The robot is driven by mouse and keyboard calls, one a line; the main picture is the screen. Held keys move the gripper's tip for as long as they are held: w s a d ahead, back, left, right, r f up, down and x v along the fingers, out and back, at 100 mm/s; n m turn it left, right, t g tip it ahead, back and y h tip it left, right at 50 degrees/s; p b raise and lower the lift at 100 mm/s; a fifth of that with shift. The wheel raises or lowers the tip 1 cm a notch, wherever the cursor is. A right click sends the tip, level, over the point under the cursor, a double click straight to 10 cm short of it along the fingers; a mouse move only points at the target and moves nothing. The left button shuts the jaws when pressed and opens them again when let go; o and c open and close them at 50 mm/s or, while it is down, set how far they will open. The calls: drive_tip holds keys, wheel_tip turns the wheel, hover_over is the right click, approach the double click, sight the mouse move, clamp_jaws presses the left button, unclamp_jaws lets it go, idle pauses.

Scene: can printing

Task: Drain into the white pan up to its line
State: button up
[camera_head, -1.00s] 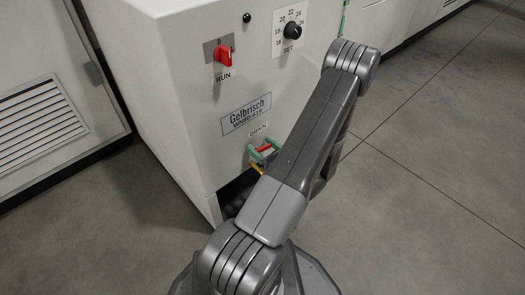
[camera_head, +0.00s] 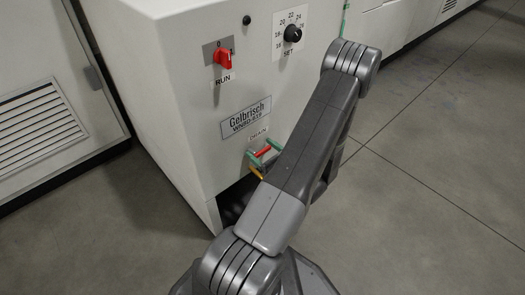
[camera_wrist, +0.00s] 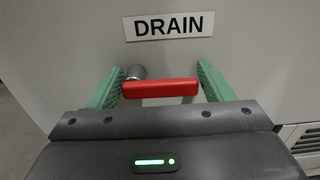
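The red drain handle (camera_wrist: 160,88) lies level below the DRAIN label (camera_wrist: 170,25) in the wrist view, with a round metal fitting (camera_wrist: 137,72) behind its left end. My gripper (camera_wrist: 160,80) has its two green fingers spread wide, one at each end of the handle. I cannot tell whether they touch it. In the head view my gripper (camera_head: 264,153) is at the front of the white machine, low under the nameplate, partly hidden by my arm. The handle shows there as a small red piece (camera_head: 263,152). The white pan and its line are not in view.
The white machine (camera_head: 170,110) carries a red RUN switch (camera_head: 223,59) and a black SET dial (camera_head: 292,33). A small yellow-orange piece (camera_head: 256,172) shows below my gripper. A dark gap is under the machine. Grey floor (camera_head: 440,200) is clear to the right.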

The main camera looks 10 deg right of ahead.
drive_tip(key=shift+o, duration=1.2)
drive_tip(key=p+v, duration=0.3)
drive_tip(key=v, duration=1)
drive_tip(key=shift+s+d, duration=0.3)
drive_tip(key=b+x, duration=0.3)
drive_tip(key=x, duration=1)
drive_tip(key=shift+w+a, duration=0.3)
